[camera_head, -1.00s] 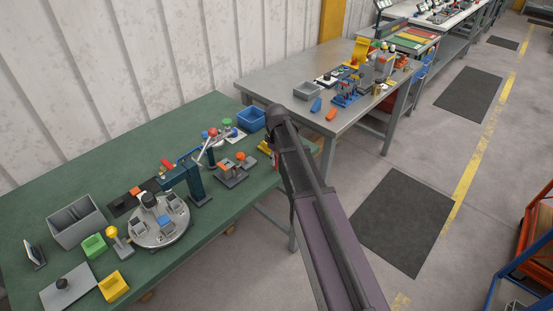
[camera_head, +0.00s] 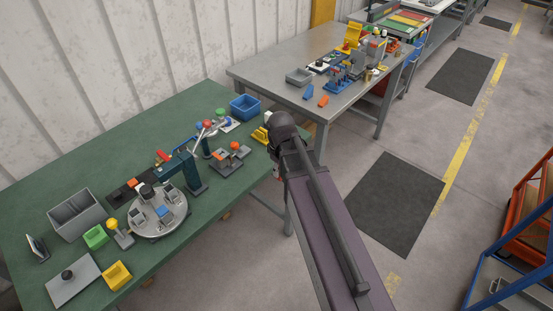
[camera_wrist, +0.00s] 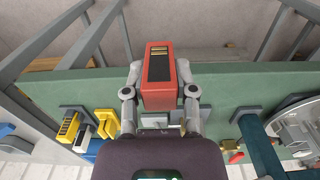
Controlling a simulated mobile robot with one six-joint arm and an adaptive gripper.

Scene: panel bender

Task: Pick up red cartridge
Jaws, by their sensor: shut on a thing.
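The red cartridge (camera_wrist: 159,75) is a red block with a dark top face and a yellow striped mark. In the wrist view it sits between the two grey fingers of my gripper (camera_wrist: 160,92), which are shut on its sides. It appears held near the front edge of the green table (camera_wrist: 225,88); its exact height is unclear. In the head view my arm hides most of the gripper and cartridge.
The green table (camera_head: 70,160) carries a round grey fixture (camera_head: 158,232), a blue bin (camera_head: 244,107), a grey bin (camera_head: 77,216) and a yellow block (camera_head: 260,135). A grey table (camera_head: 285,62) stands behind. Floor with a dark mat (camera_head: 395,205) is free at right.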

